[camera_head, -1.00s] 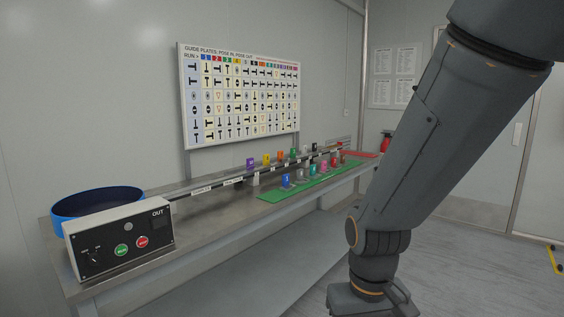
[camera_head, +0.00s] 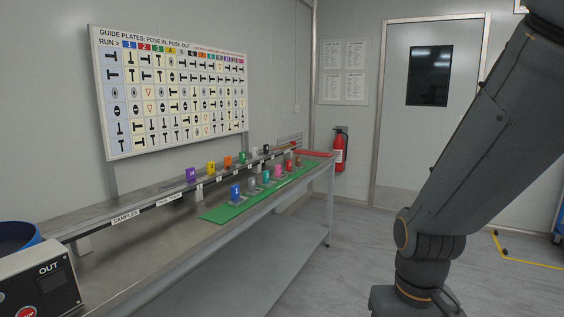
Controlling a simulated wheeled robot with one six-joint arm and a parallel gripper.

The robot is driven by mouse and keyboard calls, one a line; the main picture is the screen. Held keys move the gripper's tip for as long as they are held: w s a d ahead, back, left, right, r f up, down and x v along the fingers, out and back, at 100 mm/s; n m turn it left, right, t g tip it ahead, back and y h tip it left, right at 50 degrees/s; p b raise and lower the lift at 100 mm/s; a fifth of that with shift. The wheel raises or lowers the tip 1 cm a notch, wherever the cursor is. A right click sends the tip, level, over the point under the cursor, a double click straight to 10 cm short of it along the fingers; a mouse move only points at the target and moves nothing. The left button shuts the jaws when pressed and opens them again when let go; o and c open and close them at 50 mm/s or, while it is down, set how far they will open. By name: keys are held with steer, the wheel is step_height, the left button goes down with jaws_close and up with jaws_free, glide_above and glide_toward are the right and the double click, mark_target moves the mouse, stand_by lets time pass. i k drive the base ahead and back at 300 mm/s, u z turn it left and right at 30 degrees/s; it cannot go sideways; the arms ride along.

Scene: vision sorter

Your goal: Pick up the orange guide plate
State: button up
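The orange guide plate (camera_head: 227,161) stands upright in a row of coloured plates along the rail at the back of the bench. It is between the yellow plate (camera_head: 211,167) on its left and a green plate (camera_head: 242,158) on its right. My arm comes down the right side of the view, well apart from the plates. The end of my arm runs out of the bottom edge, and my gripper's fingers are not visible.
The long metal bench (camera_head: 165,240) holds a green mat (camera_head: 222,213) with several more plates, including a blue one (camera_head: 235,192). A control box (camera_head: 40,290) and blue bowl (camera_head: 12,236) stand at the near left. A fire extinguisher (camera_head: 339,152) hangs beyond.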

mark_target(228, 167)
steer(key=z, duration=0.65)
steer(key=i, duration=2.6)
steer(key=u, duration=1.45)
steer(key=i, duration=0.75)
steer(key=u, duration=0.8)
